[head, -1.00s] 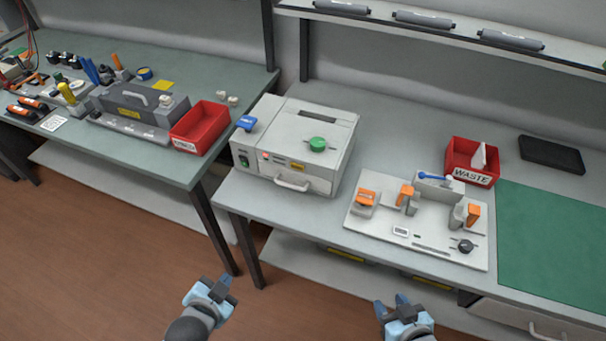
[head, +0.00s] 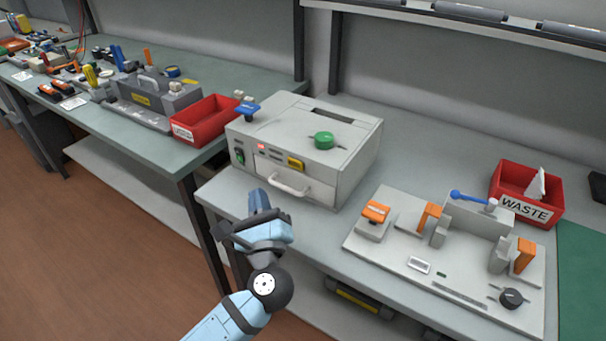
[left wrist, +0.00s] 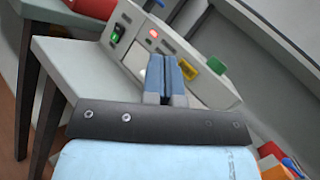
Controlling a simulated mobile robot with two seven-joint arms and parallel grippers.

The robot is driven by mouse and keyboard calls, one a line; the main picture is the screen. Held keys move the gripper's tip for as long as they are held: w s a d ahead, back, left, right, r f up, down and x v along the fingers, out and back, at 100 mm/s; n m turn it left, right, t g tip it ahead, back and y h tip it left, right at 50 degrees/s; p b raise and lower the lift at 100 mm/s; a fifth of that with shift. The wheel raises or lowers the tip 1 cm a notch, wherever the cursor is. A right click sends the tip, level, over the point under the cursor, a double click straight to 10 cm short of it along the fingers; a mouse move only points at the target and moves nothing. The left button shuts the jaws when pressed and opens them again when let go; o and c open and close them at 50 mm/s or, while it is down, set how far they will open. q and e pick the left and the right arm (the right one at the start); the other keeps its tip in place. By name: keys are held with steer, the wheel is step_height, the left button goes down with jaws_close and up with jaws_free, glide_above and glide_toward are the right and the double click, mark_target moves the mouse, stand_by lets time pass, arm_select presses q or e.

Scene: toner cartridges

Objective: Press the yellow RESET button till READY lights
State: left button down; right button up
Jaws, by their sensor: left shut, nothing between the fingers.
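The yellow RESET button (head: 296,163) is on the front face of a grey box-shaped machine (head: 352,160). It also shows in the left wrist view (left wrist: 216,66), to the right of my fingers. A red light (head: 261,147) glows on the same panel, and a lit green switch (head: 239,156) is at its left end. My left gripper (head: 259,201) is shut and empty in front of the machine, below and left of the button, apart from it. In the left wrist view its blue fingers (left wrist: 165,75) are together and hide part of the panel. My right gripper is out of view.
The machine has a drawer handle (head: 288,184) low on its front, a green knob (head: 324,140) on top and a blue-topped part (head: 248,109) at its left. A white fixture board (head: 385,254) and a red WASTE bin (head: 549,208) are to the right.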

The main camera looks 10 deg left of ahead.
mark_target(295, 164)
arm_select(q)
steer(key=shift+a, duration=0.1)
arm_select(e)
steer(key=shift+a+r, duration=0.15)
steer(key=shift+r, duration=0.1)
arm_select(q)
steer(key=w+d+b, duration=0.1)
steer(key=w+d, duration=0.2)
steer(key=w, duration=0.5)
steer(key=shift+w, duration=0.15)
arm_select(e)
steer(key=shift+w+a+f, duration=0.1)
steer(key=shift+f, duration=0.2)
arm_select(q)
steer(key=shift+w+d, duration=0.1)
stand_by(1.6)
steer(key=shift+w+d, duration=0.1)
steer(key=shift+w, duration=0.15)
